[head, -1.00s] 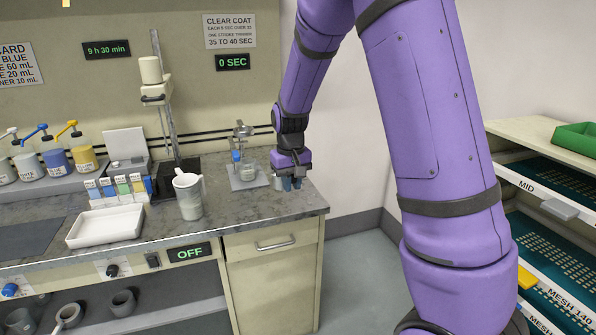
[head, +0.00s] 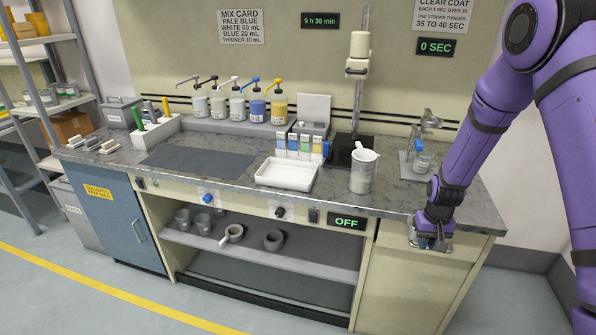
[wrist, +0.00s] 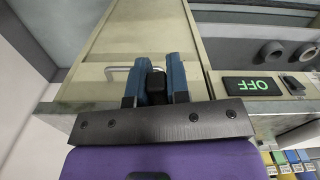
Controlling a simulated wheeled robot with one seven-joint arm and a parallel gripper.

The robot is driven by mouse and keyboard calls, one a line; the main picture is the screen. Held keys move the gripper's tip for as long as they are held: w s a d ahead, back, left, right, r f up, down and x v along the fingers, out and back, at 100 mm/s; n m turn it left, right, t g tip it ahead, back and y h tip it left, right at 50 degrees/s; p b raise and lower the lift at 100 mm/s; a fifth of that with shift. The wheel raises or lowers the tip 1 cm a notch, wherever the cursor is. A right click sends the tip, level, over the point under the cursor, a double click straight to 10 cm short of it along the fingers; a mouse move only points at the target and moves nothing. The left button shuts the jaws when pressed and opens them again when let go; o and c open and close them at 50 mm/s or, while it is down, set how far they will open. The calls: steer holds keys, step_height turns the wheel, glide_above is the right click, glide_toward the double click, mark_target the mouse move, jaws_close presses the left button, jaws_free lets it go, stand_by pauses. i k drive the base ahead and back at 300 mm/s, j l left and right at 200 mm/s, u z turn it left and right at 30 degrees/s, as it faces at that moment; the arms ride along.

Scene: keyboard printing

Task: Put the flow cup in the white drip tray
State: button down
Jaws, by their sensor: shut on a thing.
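The white drip tray (head: 287,176) is a shallow rectangular tray, empty, on the counter in front of the colour cards. My gripper (head: 432,242) is to the right of the tray, by the counter's front edge above the cabinet drawer. In the wrist view my gripper (wrist: 155,78) has its two blue fingers closed on a small dark piece between them. I take this to be part of the flow cup (wrist: 156,86); the rest of it is hidden by the fingers and palm.
A white pitcher (head: 362,172) stands on the counter between my gripper and the tray. A stand with a glass jar (head: 423,161) is behind the gripper. A dark mat (head: 198,161) lies left of the tray. Several pump bottles line the back.

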mark_target(283, 185)
steer(key=j+z, duration=0.3)
steer(key=j, duration=1.75)
steer(key=k, duration=0.05)
